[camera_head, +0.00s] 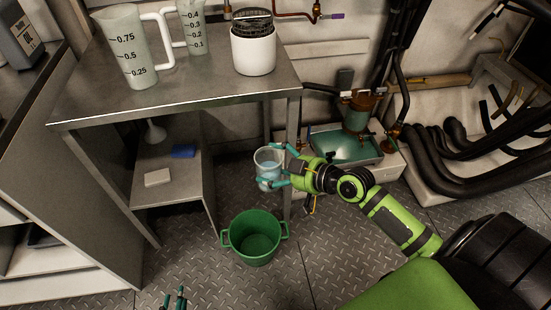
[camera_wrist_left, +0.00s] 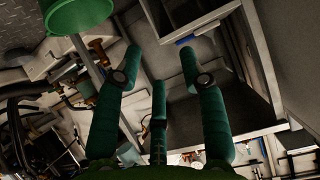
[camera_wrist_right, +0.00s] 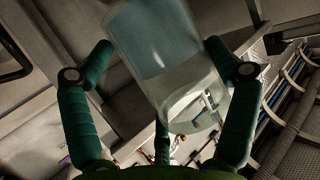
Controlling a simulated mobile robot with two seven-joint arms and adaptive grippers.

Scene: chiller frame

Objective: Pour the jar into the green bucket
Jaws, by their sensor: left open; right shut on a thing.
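A clear jar (camera_head: 268,165) with pale blue content is held upright in my right gripper (camera_head: 281,166), above the floor and a little behind the green bucket. The jar (camera_wrist_right: 170,60) also fills the middle of the right wrist view, between the fingers. The green bucket (camera_head: 254,238) stands on the floor, open at the top, and looks empty. It also shows at the top left of the left wrist view (camera_wrist_left: 75,12). My left gripper (camera_head: 176,299) is at the bottom edge of the head view. Its fingers (camera_wrist_left: 160,85) are spread and empty.
A metal table (camera_head: 190,88) stands behind the bucket, with two measuring jugs (camera_head: 133,50) and a white canister (camera_head: 253,48) on top. Its leg is close beside the jar. A lower shelf (camera_head: 180,185) holds a blue block and a white block. Floor right of the bucket is clear.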

